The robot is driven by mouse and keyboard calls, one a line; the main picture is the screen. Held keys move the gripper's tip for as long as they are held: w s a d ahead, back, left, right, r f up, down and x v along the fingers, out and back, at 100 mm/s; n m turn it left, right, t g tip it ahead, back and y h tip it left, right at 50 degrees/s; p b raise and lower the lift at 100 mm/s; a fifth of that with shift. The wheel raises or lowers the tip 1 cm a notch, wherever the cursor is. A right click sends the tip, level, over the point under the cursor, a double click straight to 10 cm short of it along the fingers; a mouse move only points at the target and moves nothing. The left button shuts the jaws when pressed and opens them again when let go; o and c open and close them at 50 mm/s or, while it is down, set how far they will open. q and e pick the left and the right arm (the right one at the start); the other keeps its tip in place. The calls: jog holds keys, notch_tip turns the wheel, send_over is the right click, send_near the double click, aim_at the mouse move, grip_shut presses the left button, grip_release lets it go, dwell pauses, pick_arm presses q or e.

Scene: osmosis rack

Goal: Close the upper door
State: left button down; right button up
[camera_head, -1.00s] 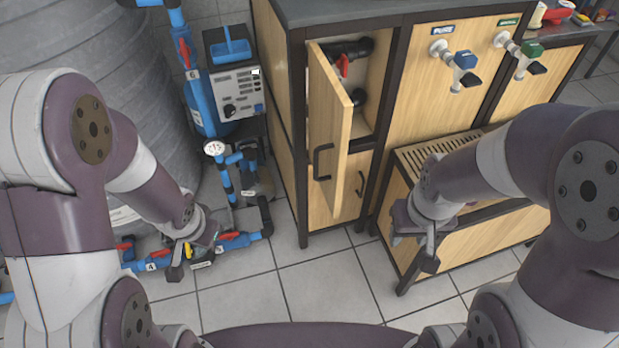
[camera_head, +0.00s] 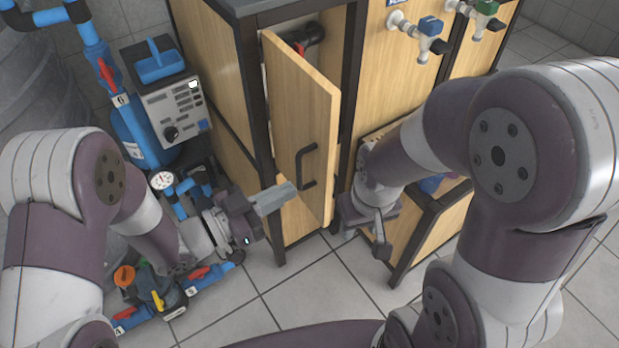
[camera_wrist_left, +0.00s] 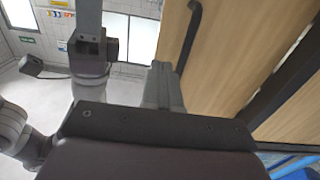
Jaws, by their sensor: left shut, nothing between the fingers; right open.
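The upper door (camera_head: 298,112) is a light wooden panel with a black bar handle (camera_head: 306,166). It stands ajar, swung out from the cabinet, with red-handled piping partly showing behind its top. In the left wrist view the door (camera_wrist_left: 235,55) and handle (camera_wrist_left: 188,38) fill the upper right. My left gripper (camera_head: 288,193) is shut and empty, its fingertips beside the lower part of the door, below and left of the handle; I cannot tell if they touch. The fingers also show in the left wrist view (camera_wrist_left: 163,82). My right gripper (camera_head: 365,236) is open and empty, right of the door's lower edge.
A grey control unit with a blue tray (camera_head: 160,62) stands left of the cabinet, above blue pipes and a gauge (camera_head: 162,181). Blue (camera_head: 431,27) and green (camera_head: 487,8) taps are on the right panel. Tiled floor (camera_head: 315,290) is clear in front.

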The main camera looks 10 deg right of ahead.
aim_at(325, 172)
pick_arm(q)
jog(key=x, duration=0.6)
jog(key=shift+w+d+b, duration=0.15)
jog(key=shift+d+b, duration=0.1)
jog(key=shift+b, duration=0.05)
pick_arm(e)
jog(key=shift+f, duration=0.4)
